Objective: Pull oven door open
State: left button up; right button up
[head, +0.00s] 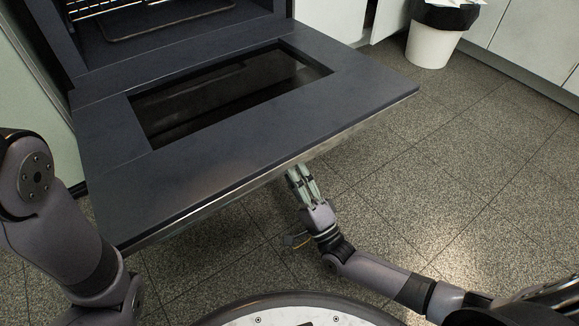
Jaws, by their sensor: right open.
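The oven door (210,165) is dark grey with a dark glass window (228,90). It is swung down and lies about level, open in front of the oven (62,35). My right gripper (302,182) is open at the door's front edge, just below it, with its fingertips partly hidden by the edge. I cannot tell whether it touches the door. No handle shows from here. My left arm comes in at the left beside the door, but its gripper is not in the picture.
A white bin (433,42) with a black liner stands at the back right by pale cabinets (535,40). The speckled tile floor (450,165) is clear to the right of the door. A rack (90,8) shows inside the oven.

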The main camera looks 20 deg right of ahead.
jog(key=v, duration=0.5)
jog(key=shift+s+d+f, duration=0.15)
jog(key=shift+s+f, duration=0.1)
jog(key=shift+s, duration=0.05)
